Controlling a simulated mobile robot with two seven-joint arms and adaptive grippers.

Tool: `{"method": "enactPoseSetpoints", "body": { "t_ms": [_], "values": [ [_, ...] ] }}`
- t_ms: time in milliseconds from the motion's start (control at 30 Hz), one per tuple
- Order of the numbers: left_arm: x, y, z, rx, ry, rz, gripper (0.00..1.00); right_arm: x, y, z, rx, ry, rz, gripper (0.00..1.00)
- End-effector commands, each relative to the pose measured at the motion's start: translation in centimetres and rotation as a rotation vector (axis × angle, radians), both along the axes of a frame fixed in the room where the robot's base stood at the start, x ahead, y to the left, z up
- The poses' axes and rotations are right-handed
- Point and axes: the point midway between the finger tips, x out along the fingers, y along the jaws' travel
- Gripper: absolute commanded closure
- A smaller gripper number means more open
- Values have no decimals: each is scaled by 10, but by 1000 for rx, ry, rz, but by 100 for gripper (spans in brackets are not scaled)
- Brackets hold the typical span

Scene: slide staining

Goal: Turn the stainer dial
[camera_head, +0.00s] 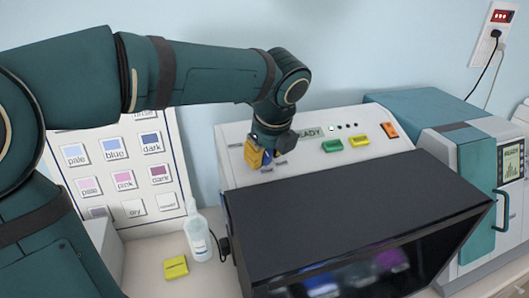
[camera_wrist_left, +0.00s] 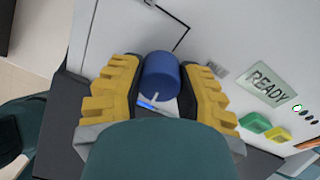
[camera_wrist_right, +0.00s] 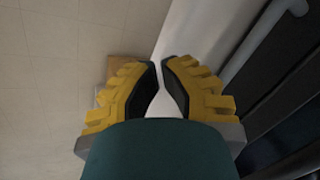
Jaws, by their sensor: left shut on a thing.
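The blue stainer dial (camera_wrist_left: 161,76) is a round knob on the stainer's pale sloping panel. A white mark shows at its near edge in the left wrist view. My left gripper (camera_wrist_left: 160,85) is shut on the dial, one yellow finger on each side. In the head view my left gripper (camera_head: 258,155) comes down on the panel and hides most of the dial (camera_head: 267,158). The stainer (camera_head: 235,135) has a READY display (camera_head: 309,132). My right gripper (camera_wrist_right: 160,75) shows only in its wrist view, empty, with a narrow gap between its fingers.
The panel has green (camera_head: 332,146), yellow (camera_head: 359,141) and orange (camera_head: 391,130) buttons right of the dial. A dark cover (camera_head: 350,205) lies in front. A white bottle (camera_head: 199,240) and yellow block (camera_head: 175,267) stand left. A teal machine (camera_head: 470,165) is at right.

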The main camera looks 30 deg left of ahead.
Motion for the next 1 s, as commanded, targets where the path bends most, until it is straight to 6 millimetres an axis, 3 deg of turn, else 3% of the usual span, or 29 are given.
{"method": "enactPoseSetpoints", "body": {
  "t_ms": [400,933,967,1000],
  "values": [
    [-1,-1,-3,41,56,-167,100,0,0,0,0,0,0,100],
    [-2,-1,-3,46,65,-187,100,0,0,0,0,0,0,100],
    [-2,-2,-3,45,65,-187,56,0,0,0,0,0,0,100],
    [-2,-1,-3,46,65,-187,42,0,0,0,0,0,0,100]
  ]
}}
